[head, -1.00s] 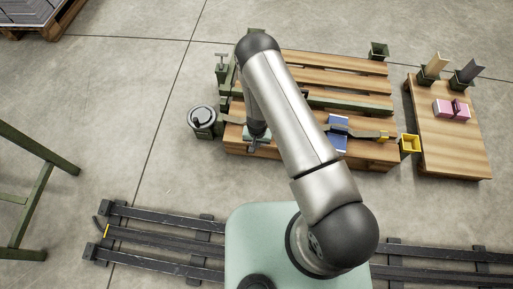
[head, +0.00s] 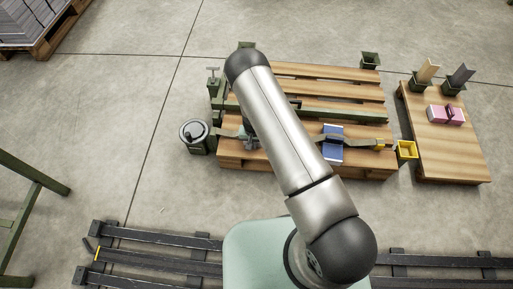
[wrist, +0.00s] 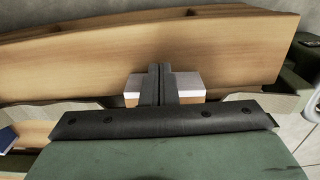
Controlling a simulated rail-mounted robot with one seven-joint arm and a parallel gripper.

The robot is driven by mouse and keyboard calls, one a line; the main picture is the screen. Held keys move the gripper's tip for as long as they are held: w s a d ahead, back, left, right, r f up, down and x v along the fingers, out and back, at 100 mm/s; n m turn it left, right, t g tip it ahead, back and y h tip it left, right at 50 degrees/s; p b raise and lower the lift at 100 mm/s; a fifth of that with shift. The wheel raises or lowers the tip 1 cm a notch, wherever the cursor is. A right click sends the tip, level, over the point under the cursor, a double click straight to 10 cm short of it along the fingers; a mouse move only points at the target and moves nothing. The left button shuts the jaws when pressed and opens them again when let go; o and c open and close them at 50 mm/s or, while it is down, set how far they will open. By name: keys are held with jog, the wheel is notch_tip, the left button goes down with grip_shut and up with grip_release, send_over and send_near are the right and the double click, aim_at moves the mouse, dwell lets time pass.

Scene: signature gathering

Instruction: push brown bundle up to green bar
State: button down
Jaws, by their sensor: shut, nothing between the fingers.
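The brown bundle (wrist: 189,86), with a white top and brown front, shows in the wrist view on both sides of my fingers. My gripper (wrist: 158,84) is shut, its two dark fingers together in front of the bundle's middle. Contact cannot be told. In the head view my gripper (head: 251,142) is low over the left part of the wooden pallet (head: 295,71), partly behind my arm; I cannot make out the bundle there. The green bar (head: 345,116) runs across the pallet, farther back than my gripper, and my arm covers part of it.
A blue book (head: 333,150) lies under a strap right of my arm. A yellow bin (head: 406,150) stands at the pallet's right. A round canister (head: 194,135) stands at its left. A second wooden platform (head: 440,155) holds pink blocks (head: 445,115).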

jog(key=shift+a, duration=0.1)
jog(key=s, duration=0.1)
jog(key=s+p, duration=0.1)
jog(key=s, duration=0.1)
jog(key=shift+s+a+r, duration=0.15)
jog(key=shift+a, duration=0.05)
notch_tip(320, 180, up, 10)
jog(key=p, duration=0.3)
jog(key=shift+s, duration=0.3)
jog(key=shift+a, duration=0.1)
jog(key=s+d+r+n+y+p, duration=0.15)
jog(key=r+p, duration=0.55)
jog(key=r, duration=1.2)
jog(key=s+d+r+m+p, duration=0.15)
jog(key=r+p, duration=0.55)
jog(key=r, duration=1.2)
jog(key=s+d+r+p, duration=0.3)
jog(key=s+r, duration=0.3)
jog(key=r, duration=0.4)
jog(key=s+d+r+n+h+p, duration=0.1)
jog(key=s+d+r+p, duration=0.1)
jog(key=s+r+p, duration=0.4)
jog(key=s+d+r+n+p, duration=0.1)
jog(key=s+d+r+p, duration=0.2)
jog(key=s+r, duration=0.4)
notch_tip(320, 180, up, 7)
jog(key=shift+s+d+r+p, duration=0.15)
jog(key=shift+s+d+p, duration=0.25)
jog(key=shift+p, duration=0.3)
